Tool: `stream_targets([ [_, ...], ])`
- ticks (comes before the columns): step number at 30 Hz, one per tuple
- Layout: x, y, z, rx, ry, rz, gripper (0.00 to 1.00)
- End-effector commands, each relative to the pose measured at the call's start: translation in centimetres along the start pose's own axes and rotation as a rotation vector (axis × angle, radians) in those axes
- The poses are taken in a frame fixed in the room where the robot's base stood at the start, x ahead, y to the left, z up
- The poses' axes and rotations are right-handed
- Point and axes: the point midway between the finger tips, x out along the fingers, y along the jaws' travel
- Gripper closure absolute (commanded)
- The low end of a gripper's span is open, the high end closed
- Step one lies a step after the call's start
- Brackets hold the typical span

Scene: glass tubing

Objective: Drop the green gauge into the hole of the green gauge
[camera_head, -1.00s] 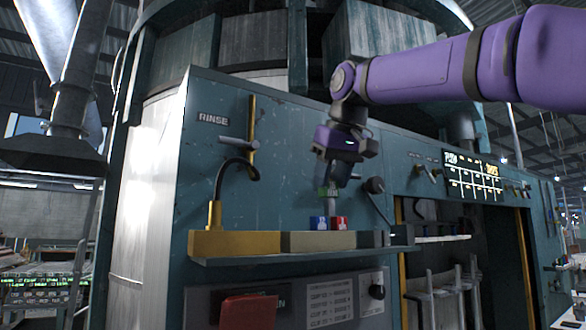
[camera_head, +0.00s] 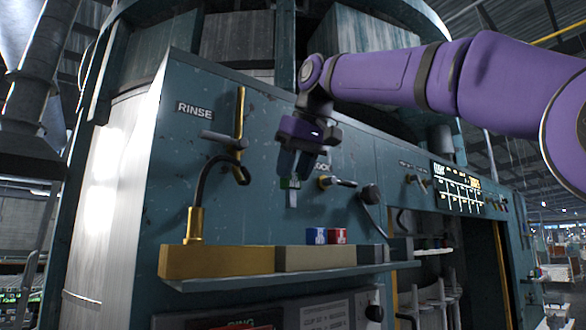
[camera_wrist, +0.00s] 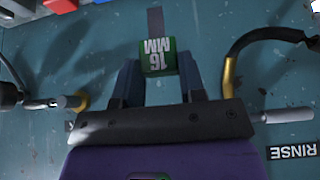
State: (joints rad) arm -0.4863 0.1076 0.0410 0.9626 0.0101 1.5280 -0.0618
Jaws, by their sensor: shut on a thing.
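My gripper (camera_head: 291,181) is shut on the green gauge (camera_head: 286,183), a small green block with a pale pin hanging below it. In the wrist view the green gauge (camera_wrist: 159,57) reads "16 MM" and sits between my two fingertips, its grey pin pointing away from the gripper. It hangs in the air in front of the teal panel, above the shelf and left of the blue gauge (camera_head: 315,236) and the red gauge (camera_head: 338,236). These two stand side by side on the shelf's blocks. The hole of the green gauge cannot be made out.
The shelf (camera_head: 270,276) carries a brass block (camera_head: 215,262) with a curved black hose (camera_head: 203,178) at left, and a beige block (camera_head: 315,258). Knobs and levers (camera_head: 338,182) stick out of the panel right of my gripper. A RINSE label (camera_head: 195,110) is at upper left.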

Motion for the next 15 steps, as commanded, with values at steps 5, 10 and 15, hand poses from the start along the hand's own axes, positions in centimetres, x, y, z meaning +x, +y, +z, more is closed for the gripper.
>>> stream_targets([
  [5,0.6,0.0,0.5,0.0,0.0,-0.01,0.94],
  [10,1.8,0.0,1.3,0.0,0.0,-0.01,0.94],
  [15,3.0,0.0,2.0,0.0,0.0,-0.01,0.94],
])
